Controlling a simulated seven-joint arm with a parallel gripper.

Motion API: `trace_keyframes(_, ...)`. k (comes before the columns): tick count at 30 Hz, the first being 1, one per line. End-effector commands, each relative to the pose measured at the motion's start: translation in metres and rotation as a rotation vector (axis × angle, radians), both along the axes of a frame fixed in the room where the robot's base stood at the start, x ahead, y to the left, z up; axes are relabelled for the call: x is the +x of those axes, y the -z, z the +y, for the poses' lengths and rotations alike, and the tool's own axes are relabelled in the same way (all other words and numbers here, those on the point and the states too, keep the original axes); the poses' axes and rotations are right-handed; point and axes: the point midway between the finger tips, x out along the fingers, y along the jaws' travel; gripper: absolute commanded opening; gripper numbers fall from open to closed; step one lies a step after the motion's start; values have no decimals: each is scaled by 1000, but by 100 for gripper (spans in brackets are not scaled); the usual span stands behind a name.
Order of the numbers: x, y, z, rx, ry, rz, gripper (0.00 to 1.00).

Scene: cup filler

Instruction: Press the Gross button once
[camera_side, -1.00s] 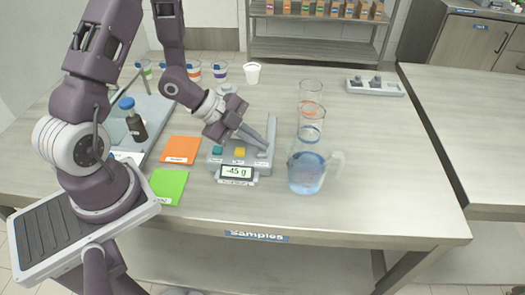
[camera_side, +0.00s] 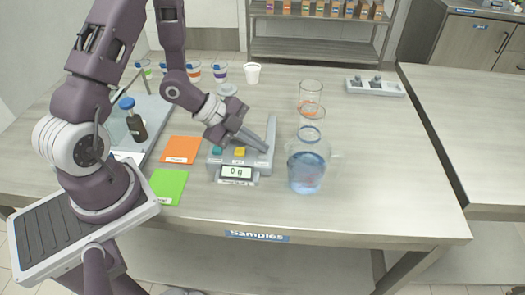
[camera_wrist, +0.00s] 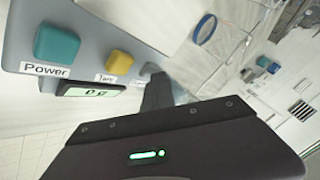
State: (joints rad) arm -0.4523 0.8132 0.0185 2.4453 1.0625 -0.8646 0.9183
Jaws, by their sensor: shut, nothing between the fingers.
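The grey scale (camera_side: 229,162) stands on the table in the side view, its small display (camera_side: 237,173) reading about 0 g. In the wrist view, its teal button (camera_wrist: 57,43) is labelled Power and its yellow button (camera_wrist: 119,63) is labelled Tare. The Gross button cannot be made out; my fingers cover the scale's end past the yellow button. My gripper (camera_side: 266,149) is shut and empty, pointing down at the scale's right end. In the wrist view the fingertips (camera_wrist: 157,90) are beside the yellow button. Whether they touch anything is unclear.
Orange (camera_side: 181,150) and green (camera_side: 168,186) mats lie to the left, near a brown bottle (camera_side: 137,127).

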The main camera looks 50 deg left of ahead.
Motion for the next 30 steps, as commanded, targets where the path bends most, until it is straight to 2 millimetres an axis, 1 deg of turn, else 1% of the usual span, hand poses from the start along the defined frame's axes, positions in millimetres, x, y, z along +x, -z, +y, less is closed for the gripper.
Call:
trace_keyframes(11, 0, -17, 0, 0, 0, -2, 0)
trace_keyframes(20, 0, -18, 0, 0, 0, 0, 0)
trace_keyframes(30, 1, -51, 0, 0, 2, -5, 0)
